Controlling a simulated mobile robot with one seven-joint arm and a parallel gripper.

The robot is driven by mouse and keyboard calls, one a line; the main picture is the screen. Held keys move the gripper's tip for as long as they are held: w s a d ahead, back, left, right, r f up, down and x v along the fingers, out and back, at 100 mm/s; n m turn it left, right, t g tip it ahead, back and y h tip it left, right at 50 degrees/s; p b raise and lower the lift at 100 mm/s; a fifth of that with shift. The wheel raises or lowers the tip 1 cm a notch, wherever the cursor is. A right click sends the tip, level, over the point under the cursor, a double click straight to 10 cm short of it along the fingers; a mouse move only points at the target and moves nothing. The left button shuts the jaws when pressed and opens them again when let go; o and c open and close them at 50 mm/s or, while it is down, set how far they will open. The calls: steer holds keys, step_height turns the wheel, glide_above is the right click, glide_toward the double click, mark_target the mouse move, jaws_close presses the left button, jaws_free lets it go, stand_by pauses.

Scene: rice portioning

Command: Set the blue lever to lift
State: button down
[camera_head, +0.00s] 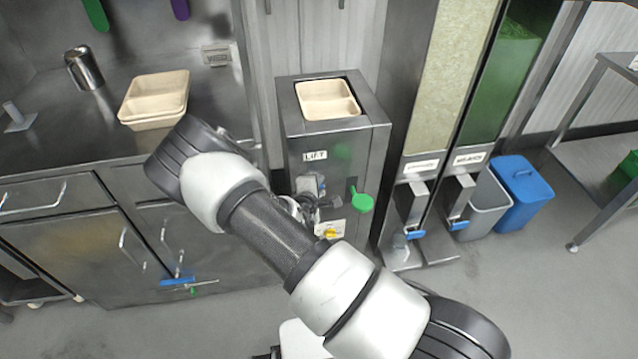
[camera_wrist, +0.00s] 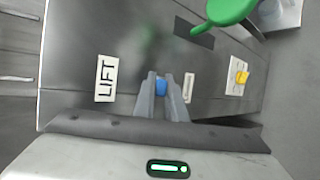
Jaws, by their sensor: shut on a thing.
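The blue lever (camera_wrist: 161,88) shows as a small blue end between the fingertips of my gripper (camera_wrist: 161,80) in the wrist view. My gripper is shut on it, and the fingers hide most of its length. The lever sits between the LIFT label (camera_wrist: 106,78) and a second small label (camera_wrist: 188,87), whose text I cannot read. In the head view the LIFT label (camera_head: 315,155) is on the upper front of the steel cabinet (camera_head: 363,150). My gripper (camera_head: 318,196) is against the cabinet front below that label, partly hidden by my arm.
A green lever (camera_head: 362,200) sticks out right of my gripper. A yellow knob (camera_head: 330,233) is below it. A beige tray (camera_head: 327,100) sits in the cabinet top. Two dispensers with blue-tipped levers stand to the right. A counter with stacked trays (camera_head: 155,97) is left.

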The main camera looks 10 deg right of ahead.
steer(key=shift+d, duration=0.1)
stand_by(0.3)
steer(key=c, duration=1.8)
jaws_free()
steer(key=p+v, duration=0.2)
steer(key=v, duration=1.5)
steer(key=shift+r, duration=0.25)
steer(key=shift+s, duration=0.1)
